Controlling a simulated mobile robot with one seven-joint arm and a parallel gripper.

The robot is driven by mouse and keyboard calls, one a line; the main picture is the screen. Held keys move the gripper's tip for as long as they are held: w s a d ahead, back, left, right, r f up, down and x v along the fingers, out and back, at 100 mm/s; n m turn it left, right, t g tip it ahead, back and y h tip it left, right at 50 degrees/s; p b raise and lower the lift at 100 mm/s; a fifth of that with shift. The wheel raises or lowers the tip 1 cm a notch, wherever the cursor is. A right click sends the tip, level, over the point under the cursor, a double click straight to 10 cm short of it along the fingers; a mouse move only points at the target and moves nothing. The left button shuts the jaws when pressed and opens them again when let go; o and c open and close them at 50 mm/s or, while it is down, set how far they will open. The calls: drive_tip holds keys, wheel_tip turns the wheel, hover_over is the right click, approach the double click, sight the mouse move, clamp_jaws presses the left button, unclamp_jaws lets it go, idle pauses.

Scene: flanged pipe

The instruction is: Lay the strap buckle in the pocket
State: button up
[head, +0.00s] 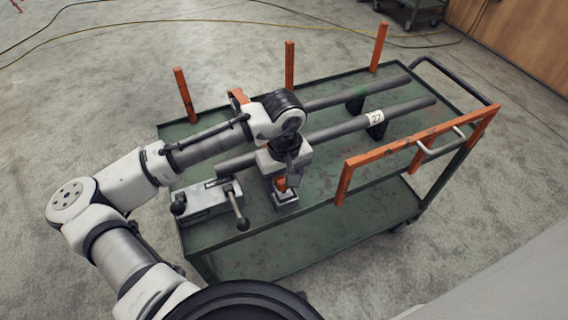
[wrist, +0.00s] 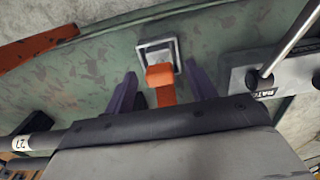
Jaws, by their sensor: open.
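An orange piece (wrist: 160,76), which I take to be the strap buckle, shows between my spread fingers in the wrist view. It also shows below my wrist in the head view (head: 281,184). A square grey-rimmed pocket (wrist: 142,53) lies just beyond it on the cart top, and in the head view it is under my gripper (head: 285,201). The orange piece overlaps the pocket's near rim in the picture; I cannot tell whether it rests inside. My gripper (wrist: 160,72) is open, pointing down, with gaps on both sides of the orange piece.
The green cart (head: 295,235) carries two long grey pipes (head: 335,129) behind my gripper. A grey clamp block (head: 208,200) with black-knobbed levers stands left of the pocket. An orange rail (head: 420,145) stands at the right.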

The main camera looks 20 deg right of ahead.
sight(284, 181)
wheel_tip(284, 181, up, 13)
idle(0.3)
idle(0.4)
